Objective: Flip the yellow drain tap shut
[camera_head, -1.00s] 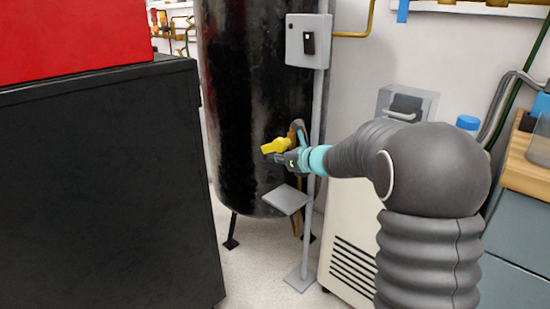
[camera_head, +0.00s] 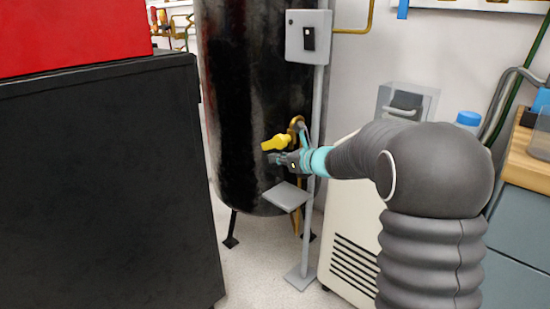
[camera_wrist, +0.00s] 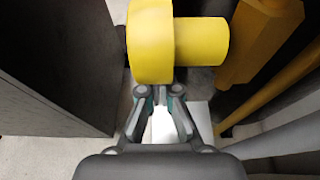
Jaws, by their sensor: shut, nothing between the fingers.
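The yellow drain tap (camera_head: 277,143) sits low on the front of the black tank (camera_head: 250,90). In the wrist view the tap (camera_wrist: 152,40) is large, a round yellow body with a stub pointing right. My gripper (camera_head: 276,158) is just below the tap in the head view. In the wrist view my gripper (camera_wrist: 160,92) is shut and empty, its fingertips at the lower edge of the yellow body. I cannot tell whether they touch it.
A grey post carries a small plate (camera_head: 286,196) below the tap and a grey box (camera_head: 308,38) above. A black cabinet (camera_head: 105,190) with a red top stands at left. A white unit (camera_head: 350,235) stands under my arm. Brass pipework (camera_wrist: 259,40) runs right of the tap.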

